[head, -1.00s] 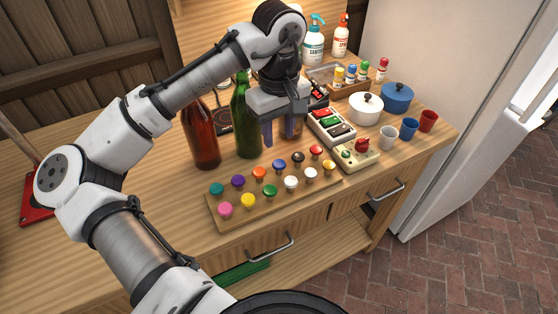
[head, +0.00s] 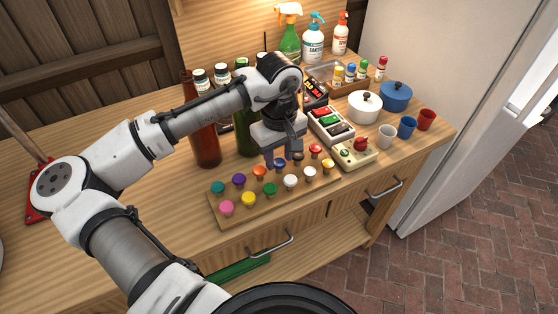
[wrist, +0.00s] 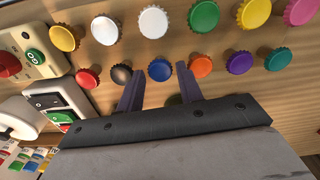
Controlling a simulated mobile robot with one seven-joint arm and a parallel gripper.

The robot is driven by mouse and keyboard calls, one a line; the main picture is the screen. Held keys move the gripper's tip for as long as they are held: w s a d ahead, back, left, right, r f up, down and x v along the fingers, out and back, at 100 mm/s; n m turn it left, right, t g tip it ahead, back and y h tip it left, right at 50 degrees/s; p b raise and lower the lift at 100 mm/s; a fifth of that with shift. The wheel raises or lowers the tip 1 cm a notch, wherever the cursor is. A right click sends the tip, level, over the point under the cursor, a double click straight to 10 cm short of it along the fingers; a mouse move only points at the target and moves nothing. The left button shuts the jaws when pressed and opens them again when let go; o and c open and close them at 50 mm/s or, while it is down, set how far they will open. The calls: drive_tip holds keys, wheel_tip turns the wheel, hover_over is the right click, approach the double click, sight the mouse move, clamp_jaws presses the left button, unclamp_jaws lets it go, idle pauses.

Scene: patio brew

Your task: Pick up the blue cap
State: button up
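The blue cap (head: 279,163) is in the back row of caps on the wooden board (head: 237,216), between an orange cap (head: 260,171) and a black cap (head: 298,158). In the wrist view the blue cap (wrist: 160,70) shows between my two fingertips, with no contact visible. My gripper (head: 282,161) is open, pointing down at the back row; its fingers (wrist: 160,72) also show in the wrist view. One fingertip appears near the black cap, the other near the orange cap. I cannot tell the exact height of the fingertips above the board.
Several other coloured caps stand close around. Brown (head: 205,140) and green (head: 245,135) bottles stand behind the board, partly behind my arm. A control box with a red knob (head: 360,146) and a button box (head: 331,122) are to the right. The counter left of the board is clear.

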drive_tip(key=shift+f, duration=0.2)
idle(0.4)
drive_tip(key=shift+c, duration=0.5)
drive_tip(key=c, duration=0.5)
